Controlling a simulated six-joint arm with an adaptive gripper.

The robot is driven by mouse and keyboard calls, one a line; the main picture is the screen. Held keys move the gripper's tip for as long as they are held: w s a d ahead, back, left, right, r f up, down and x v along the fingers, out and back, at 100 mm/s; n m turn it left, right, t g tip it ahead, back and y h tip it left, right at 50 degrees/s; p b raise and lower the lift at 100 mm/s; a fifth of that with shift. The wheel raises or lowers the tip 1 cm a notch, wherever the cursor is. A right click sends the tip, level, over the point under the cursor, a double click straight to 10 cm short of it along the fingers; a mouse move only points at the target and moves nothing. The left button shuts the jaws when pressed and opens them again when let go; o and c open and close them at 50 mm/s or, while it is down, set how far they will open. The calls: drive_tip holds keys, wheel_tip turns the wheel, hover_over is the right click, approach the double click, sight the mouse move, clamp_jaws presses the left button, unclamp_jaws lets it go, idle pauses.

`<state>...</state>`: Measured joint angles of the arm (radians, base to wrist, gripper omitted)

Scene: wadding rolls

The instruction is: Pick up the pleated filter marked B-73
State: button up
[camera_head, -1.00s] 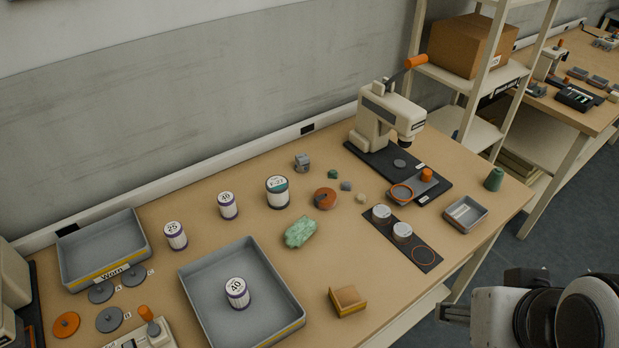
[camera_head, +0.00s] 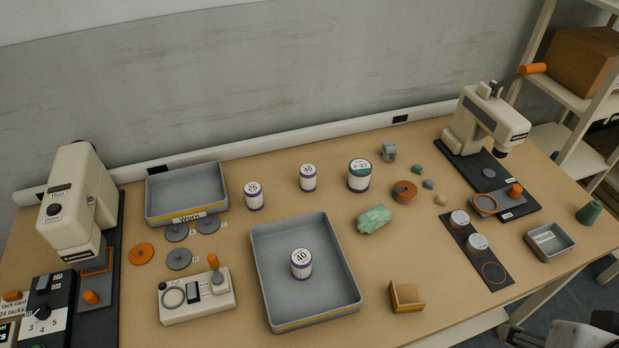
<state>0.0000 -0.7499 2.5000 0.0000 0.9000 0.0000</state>
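I cannot make out any filter marked B-73. A white canister with a dark band (camera_head: 359,176), whose label appears to read F-27, stands upright at the back middle of the bench. Smaller white canisters with purple rims stand nearby, one marked 25 (camera_head: 253,196) and one marked 40 (camera_head: 308,178). Another canister marked 40 (camera_head: 301,264) stands in the large grey tray (camera_head: 341,238). My gripper (camera_head: 508,336) shows only in part at the bottom right edge, off the bench and far from the canisters. Its opening cannot be made out.
A grey tray labelled Worn (camera_head: 186,216) sits at back left. Presses stand at left (camera_head: 72,205) and right (camera_head: 485,120). A green lump (camera_head: 374,219), an orange-brown block (camera_head: 406,297), a dark strip with white discs (camera_head: 493,275) and a small tray (camera_head: 550,241) occupy the bench.

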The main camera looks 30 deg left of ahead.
sight(309, 177)
drive_tip(key=shift+o, duration=0.6)
drive_tip(key=w+a+f+n+t+y, duration=0.2)
drive_tip(key=w+a, duration=0.8)
drive_tip(key=w, duration=0.4)
drive_tip(key=w+a+f+n+t+y, duration=0.1)
drive_tip(key=w+a+n+y, duration=0.1)
drive_tip(key=w+a, duration=1)
drive_tip(key=w+a+f+n+t+y, duration=0.1)
drive_tip(key=w+a+f, duration=0.3)
drive_tip(key=a+f, duration=0.15)
drive_tip(key=w+a+f+n+y, duration=0.1)
drive_tip(key=w+a+f, duration=0.25)
drive_tip(key=a, duration=0.35)
drive_tip(key=a+f, duration=0.3)
drive_tip(key=a, duration=0.1)
drive_tip(key=s+a+f+n+y, duration=0.1)
drive_tip(key=a+f, duration=0.3)
drive_tip(key=s+a+f+y, duration=0.1)
drive_tip(key=a+f, duration=0.3)
drive_tip(key=a, duration=0.1)
drive_tip(key=shift+n+t, duration=0.4)
